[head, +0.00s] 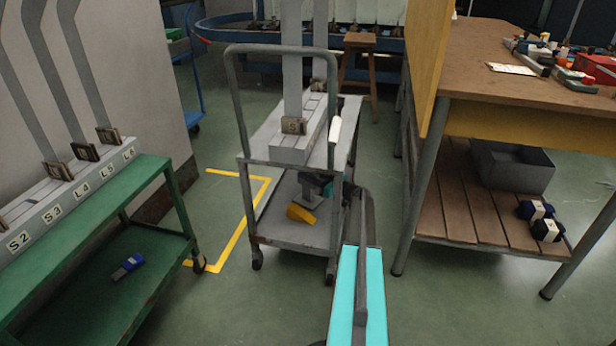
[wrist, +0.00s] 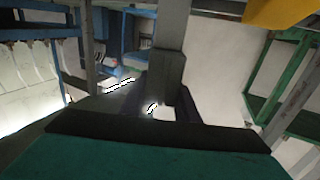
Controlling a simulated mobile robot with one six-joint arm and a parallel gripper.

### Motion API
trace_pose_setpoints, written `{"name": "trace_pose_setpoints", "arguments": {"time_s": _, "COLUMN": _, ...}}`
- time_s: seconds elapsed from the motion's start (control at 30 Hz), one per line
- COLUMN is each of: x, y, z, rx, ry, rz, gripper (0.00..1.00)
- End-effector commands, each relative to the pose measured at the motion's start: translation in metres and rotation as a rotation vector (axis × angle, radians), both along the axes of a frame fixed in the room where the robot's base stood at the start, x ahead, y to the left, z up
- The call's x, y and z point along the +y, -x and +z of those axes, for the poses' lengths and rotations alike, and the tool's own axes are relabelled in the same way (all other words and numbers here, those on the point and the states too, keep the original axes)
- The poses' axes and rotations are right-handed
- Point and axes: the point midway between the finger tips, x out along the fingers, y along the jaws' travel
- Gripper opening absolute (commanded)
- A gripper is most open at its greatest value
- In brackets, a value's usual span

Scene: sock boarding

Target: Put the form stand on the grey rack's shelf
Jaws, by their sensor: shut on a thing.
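The grey rack (head: 258,228) is a wheeled cart with an upper deck and a lower shelf, in the middle of the head view. The form stand (head: 312,195), a small grey post with a flat foot, is between the deck and the lower shelf. My gripper (head: 326,188) is reached in from the right side, dark and teal, and shut on the stand. In the wrist view the grey post (wrist: 168,70) runs up from between the dark jaws (wrist: 160,108). The deck partly hides the jaws and the stand's top. I cannot tell whether the foot touches the shelf.
A yellow piece (head: 301,214) is beside the stand's foot. A grey block (head: 292,150) with tall forms stands on the deck. A green rack (head: 170,180) is at left, a wooden workbench (head: 480,90) at right. Open floor (head: 440,290) lies between cart and bench.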

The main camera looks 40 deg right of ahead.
Motion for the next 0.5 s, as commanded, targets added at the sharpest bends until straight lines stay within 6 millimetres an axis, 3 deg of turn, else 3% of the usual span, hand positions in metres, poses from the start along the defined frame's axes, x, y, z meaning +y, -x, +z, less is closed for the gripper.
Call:
{"name": "trace_pose_setpoints", "arguments": {"time_s": 0.3, "x": 0.0004, "y": -0.0003, "z": -0.0016, "rx": -0.002, "ry": 0.0, "rz": 0.001, "gripper": 0.0}}
{"name": "trace_pose_setpoints", "arguments": {"time_s": 0.33, "x": 0.0006, "y": -0.0003, "z": -0.0029, "rx": 0.0, "ry": 0.0, "rz": 0.001, "gripper": 0.3}}
{"name": "trace_pose_setpoints", "arguments": {"time_s": 0.43, "x": 0.0006, "y": -0.0004, "z": -0.0023, "rx": 0.0, "ry": 0.0, "rz": 0.001, "gripper": 0.46}}
{"name": "trace_pose_setpoints", "arguments": {"time_s": 0.5, "x": 0.0007, "y": -0.0005, "z": -0.0022, "rx": 0.0, "ry": 0.0, "rz": 0.001, "gripper": 0.47}}
